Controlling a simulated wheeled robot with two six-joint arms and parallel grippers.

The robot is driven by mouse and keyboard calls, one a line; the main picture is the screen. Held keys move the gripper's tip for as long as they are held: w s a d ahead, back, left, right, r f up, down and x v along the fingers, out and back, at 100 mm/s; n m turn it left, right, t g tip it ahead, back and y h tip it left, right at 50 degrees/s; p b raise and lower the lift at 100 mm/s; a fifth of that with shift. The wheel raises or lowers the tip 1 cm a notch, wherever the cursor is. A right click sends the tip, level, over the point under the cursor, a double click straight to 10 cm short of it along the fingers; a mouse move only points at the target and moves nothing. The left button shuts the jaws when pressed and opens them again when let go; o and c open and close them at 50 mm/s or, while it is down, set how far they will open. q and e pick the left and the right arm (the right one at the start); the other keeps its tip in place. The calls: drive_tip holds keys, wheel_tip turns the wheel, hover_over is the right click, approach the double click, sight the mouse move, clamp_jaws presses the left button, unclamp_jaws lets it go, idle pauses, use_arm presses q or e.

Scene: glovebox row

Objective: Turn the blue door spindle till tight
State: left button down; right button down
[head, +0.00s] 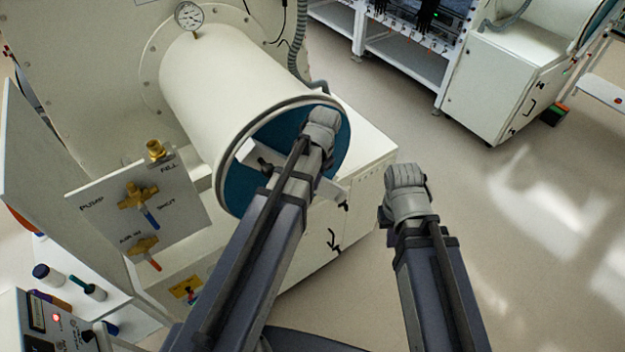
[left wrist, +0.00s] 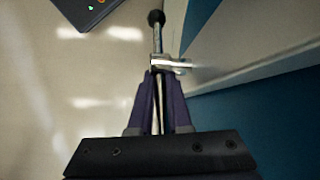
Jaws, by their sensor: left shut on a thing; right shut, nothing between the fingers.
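The blue door (head: 335,150) closes the end of the white antechamber cylinder (head: 215,85) in the head view. A pale bar (head: 335,192) shows across its front, partly behind my left arm. My left gripper (left wrist: 165,78) is shut on a thin metal spindle handle (left wrist: 157,42) in the left wrist view. The handle ends in a black ball knob (left wrist: 156,17), with a short metal crosspiece near my fingertips. In the head view my left wrist hides its fingers and the middle of the door. My right gripper (head: 405,180) is shut and empty, apart from the door, to its right.
A valve panel (head: 140,205) with brass valves stands left of the cylinder. A pressure gauge (head: 189,16) sits on top of the cylinder. Another white cabinet (head: 500,85) is at upper right. The floor at right is clear.

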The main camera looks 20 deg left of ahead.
use_arm(q)
drive_tip(key=g+y+b, duration=0.2)
drive_tip(key=f+g+y+b, duration=0.1)
drive_tip(key=g, duration=0.1)
drive_tip(key=shift+w+d, duration=0.25)
drive_tip(key=shift+w, duration=0.05)
drive_tip(key=c, duration=0.9)
unclamp_jaws()
drive_tip(key=shift+o, duration=0.2)
drive_tip(key=shift+r, duration=0.1)
drive_tip(key=p+v, duration=0.6)
drive_tip(key=v, duration=0.2)
drive_tip(key=shift+p, duration=0.3)
